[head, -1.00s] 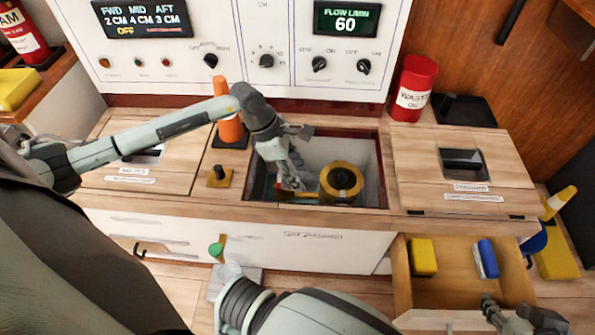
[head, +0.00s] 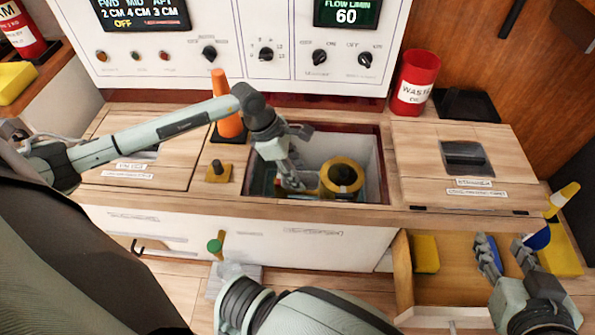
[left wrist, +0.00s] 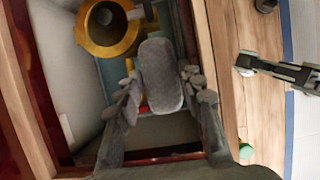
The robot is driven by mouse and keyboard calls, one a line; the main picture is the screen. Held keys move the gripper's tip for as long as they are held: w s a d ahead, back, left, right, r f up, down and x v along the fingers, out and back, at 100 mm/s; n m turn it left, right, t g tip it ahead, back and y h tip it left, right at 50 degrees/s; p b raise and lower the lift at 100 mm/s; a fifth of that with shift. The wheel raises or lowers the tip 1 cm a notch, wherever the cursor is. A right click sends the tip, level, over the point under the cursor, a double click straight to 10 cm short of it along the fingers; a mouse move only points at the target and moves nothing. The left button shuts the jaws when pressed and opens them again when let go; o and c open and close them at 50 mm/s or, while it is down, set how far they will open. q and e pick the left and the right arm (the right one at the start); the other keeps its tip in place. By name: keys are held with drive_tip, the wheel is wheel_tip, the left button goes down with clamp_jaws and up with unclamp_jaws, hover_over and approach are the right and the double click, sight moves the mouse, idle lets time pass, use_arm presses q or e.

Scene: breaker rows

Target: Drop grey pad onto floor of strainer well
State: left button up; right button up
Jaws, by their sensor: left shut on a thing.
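The grey pad (left wrist: 161,75) is an oblong, rough-surfaced block held between the fingertips of my left gripper (left wrist: 160,88) in the left wrist view. In the head view my left gripper (head: 290,184) reaches down into the open well (head: 366,152), at its left side; the pad is hard to make out there. A round brass strainer housing (head: 342,178) with a dark opening stands in the well, right of my gripper. It also shows beyond the pad in the left wrist view (left wrist: 92,44). My right gripper (head: 507,262) is open over the drawer, its fingers near a blue object (head: 493,251).
The open drawer (head: 455,290) also holds a yellow block (head: 426,253). An orange cone (head: 229,122) and a small black-knobbed yellow plate (head: 219,172) stand left of the well. A red waste oil can (head: 414,80) stands behind the right closed lid (head: 430,150).

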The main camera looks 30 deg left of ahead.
idle(0.4)
use_arm(q)
drive_tip(key=o, duration=1.2)
drive_tip(key=shift+f, duration=0.1)
drive_tip(key=v, duration=1.2)
